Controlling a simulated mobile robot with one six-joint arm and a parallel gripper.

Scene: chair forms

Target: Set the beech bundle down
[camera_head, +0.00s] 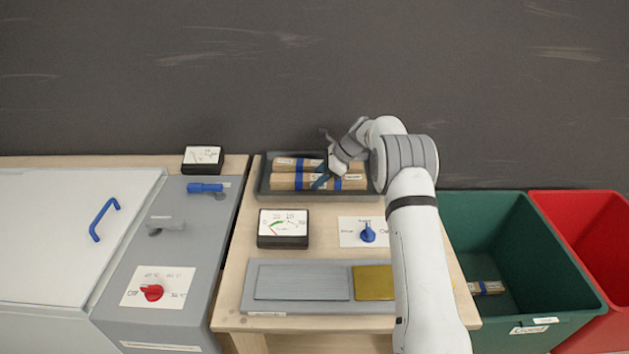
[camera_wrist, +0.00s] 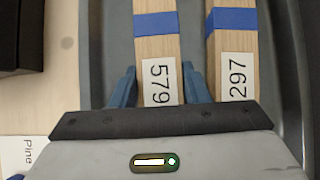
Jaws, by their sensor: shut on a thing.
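A wood bundle labelled 579 with a blue band (camera_wrist: 155,55) lies between my gripper's blue fingers (camera_wrist: 159,87) in the wrist view, and the gripper is shut on it near its labelled end. No wood name is readable on it. In the head view this is the front bundle (camera_head: 290,183) in the dark tray (camera_head: 310,197), and my gripper (camera_head: 324,180) is over its right part. A second bundle labelled 297 (camera_wrist: 233,50) lies parallel beside it, at the back in the head view (camera_head: 297,164). I cannot tell whether the held bundle touches the tray floor.
A meter (camera_head: 283,229) and a blue knob (camera_head: 368,233) stand in front of the tray, with a grey panel (camera_head: 300,282) nearer. Right of the table are a green crate (camera_head: 530,325) holding a bundle (camera_head: 487,288) and a red crate (camera_head: 600,225). A grey lidded cabinet (camera_head: 70,235) is left.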

